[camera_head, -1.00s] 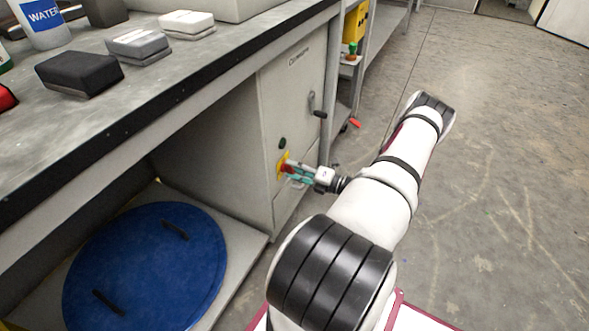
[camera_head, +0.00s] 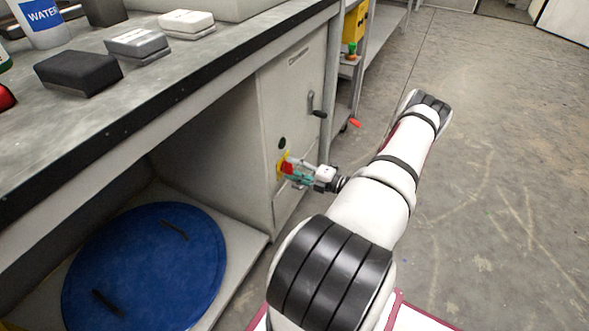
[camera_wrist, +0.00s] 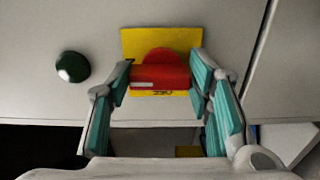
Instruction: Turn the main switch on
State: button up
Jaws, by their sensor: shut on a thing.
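The main switch is a red rotary handle (camera_wrist: 160,77) on a yellow plate (camera_wrist: 133,44), set in the grey cabinet front. In the head view the red handle (camera_head: 287,169) and yellow plate (camera_head: 281,160) show at the cabinet's lower part, partly covered by my gripper. My gripper (camera_wrist: 160,80) has its teal-padded fingers on either side of the red handle and is shut on it. In the head view my gripper (camera_head: 293,171) reaches in from the right. In the wrist view the handle's bar lies level, with a white mark at its left and dark lettering under it.
A dark green round knob (camera_wrist: 72,67) sits left of the plate. A black lever handle (camera_head: 318,112) juts from the cabinet (camera_head: 290,100) higher up. The worktop (camera_head: 190,75) overhangs at the left, above a blue round lid (camera_head: 150,265). Open floor lies to the right.

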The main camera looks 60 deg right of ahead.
jog(key=o, duration=1.1)
jog(key=shift+o, duration=0.2)
jog(key=s+d, duration=0.1)
jog(key=s, duration=1.1)
